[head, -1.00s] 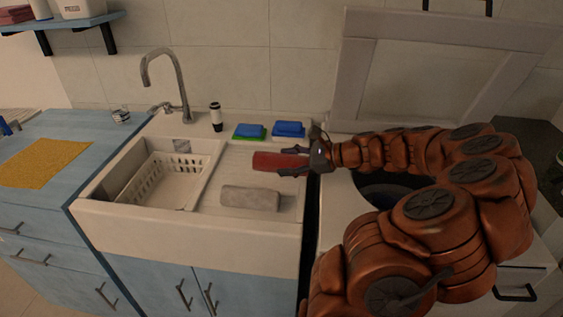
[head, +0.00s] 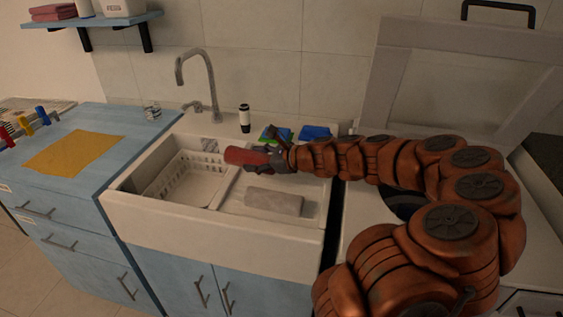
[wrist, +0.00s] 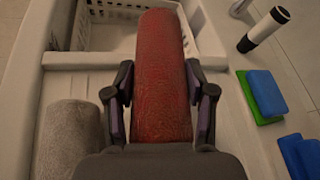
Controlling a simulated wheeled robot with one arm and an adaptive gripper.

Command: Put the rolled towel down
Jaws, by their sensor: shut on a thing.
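The rolled towel in my gripper is red (head: 243,156); it also fills the middle of the wrist view (wrist: 162,70). My gripper (head: 268,158) is shut on it, one finger on each side in the wrist view. In the head view the red towel points left, over the sink unit between the basin and the drainboard. A second rolled towel, grey (head: 273,201), lies on the drainboard (head: 232,202); in the wrist view it is left of my gripper (wrist: 70,135). The gap between the red towel and the surface below is hard to judge.
A white basket (head: 190,178) sits in the sink basin at left. A faucet (head: 212,85), a black-and-white bottle (head: 244,118) and blue and green sponges (head: 314,132) stand along the back. A yellow cloth (head: 75,155) lies on the blue counter. A raised panel (head: 385,80) stands at right.

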